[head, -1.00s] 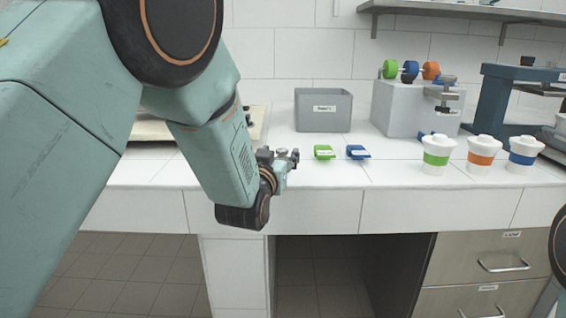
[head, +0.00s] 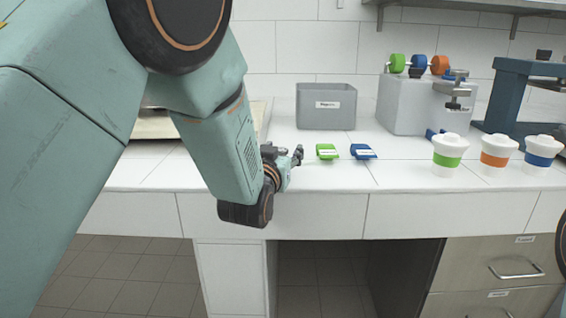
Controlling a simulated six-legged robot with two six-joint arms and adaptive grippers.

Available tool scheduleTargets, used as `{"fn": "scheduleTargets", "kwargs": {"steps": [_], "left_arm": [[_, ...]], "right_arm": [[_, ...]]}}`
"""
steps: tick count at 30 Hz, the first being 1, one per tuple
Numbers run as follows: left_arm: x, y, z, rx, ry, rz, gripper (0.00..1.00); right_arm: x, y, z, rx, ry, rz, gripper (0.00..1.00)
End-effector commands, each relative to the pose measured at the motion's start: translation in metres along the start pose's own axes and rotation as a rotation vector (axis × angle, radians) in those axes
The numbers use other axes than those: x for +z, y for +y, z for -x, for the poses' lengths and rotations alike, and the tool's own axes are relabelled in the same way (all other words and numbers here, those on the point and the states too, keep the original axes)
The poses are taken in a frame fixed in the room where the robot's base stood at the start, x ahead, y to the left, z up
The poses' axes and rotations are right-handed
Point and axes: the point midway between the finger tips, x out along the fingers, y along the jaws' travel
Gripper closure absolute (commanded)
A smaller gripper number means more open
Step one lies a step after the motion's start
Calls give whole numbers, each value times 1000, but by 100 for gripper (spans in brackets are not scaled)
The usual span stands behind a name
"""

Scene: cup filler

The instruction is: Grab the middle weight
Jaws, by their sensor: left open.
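Three round weights sit in a row on top of a grey box (head: 405,105) at the back right. The green weight (head: 397,63) is at the left, the blue weight (head: 418,62) in the middle and the orange weight (head: 439,65) at the right. My left gripper (head: 297,157) is open and empty over the front part of the white counter, left of and nearer than the weights. It is seen from the side and its fingers look small. My right gripper is not in view.
A grey bin (head: 326,107) stands at the back of the counter (head: 330,178). A green block (head: 327,152) and a blue block (head: 363,152) lie just right of my left gripper. White cups with green (head: 447,161), orange (head: 495,160) and blue (head: 540,161) bands stand at the right. A blue press (head: 510,95) stands behind them.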

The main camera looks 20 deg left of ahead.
Motion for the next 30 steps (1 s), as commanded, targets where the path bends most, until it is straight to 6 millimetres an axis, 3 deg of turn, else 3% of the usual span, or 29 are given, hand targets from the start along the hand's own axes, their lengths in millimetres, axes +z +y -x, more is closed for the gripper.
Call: {"fn": "scheduleTargets", "kwargs": {"steps": [20, 30], "left_arm": [[-1, 0, -1, 0, 2, 0, 99], [-2, 0, -2, 0, 5, 0, 100]], "right_arm": [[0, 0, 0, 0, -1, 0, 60], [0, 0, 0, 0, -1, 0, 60]]}}
